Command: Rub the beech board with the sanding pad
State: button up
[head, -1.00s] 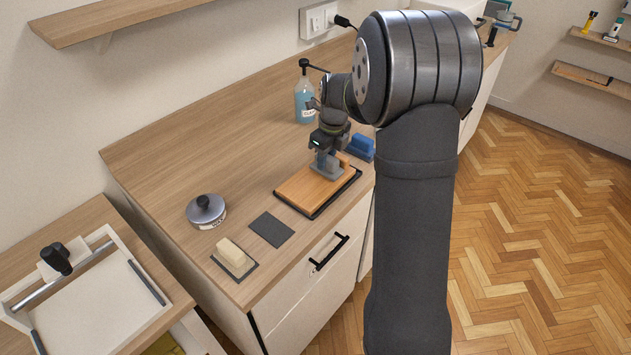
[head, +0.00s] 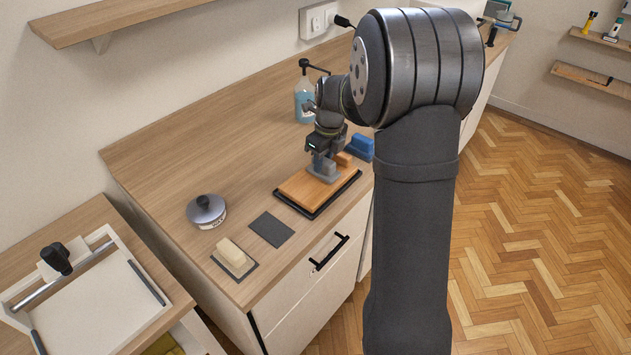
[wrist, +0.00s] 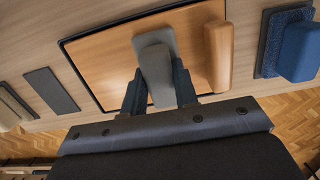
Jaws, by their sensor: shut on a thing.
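The beech board (head: 306,192) lies flat in a black-edged holder (head: 311,217) near the counter's front edge. It also shows in the wrist view (wrist: 105,55). My gripper (head: 323,160) is above the board and shut on a grey block, which I take to be the sanding pad (wrist: 155,70). The pad's underside is at the board's surface; whether it touches is hard to tell. A tan block (wrist: 218,57) sits beside the pad at the board's right end in the wrist view, apart from the fingers. The fingers and pad hide part of the board.
A blue block (head: 360,147) stands behind the board. A dark flat sheet (head: 271,229), a cream block (head: 232,253) on a dark base and a lidded round tin (head: 206,211) lie to the left. A pump bottle (head: 304,100) stands behind.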

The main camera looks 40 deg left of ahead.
jog(key=shift+w, duration=0.7)
jog(key=shift+s, duration=0.1)
jog(key=shift+s, duration=1.15)
jog(key=shift+w, duration=1.2)
jog(key=shift+s, duration=1.2)
jog(key=shift+w, duration=0.1)
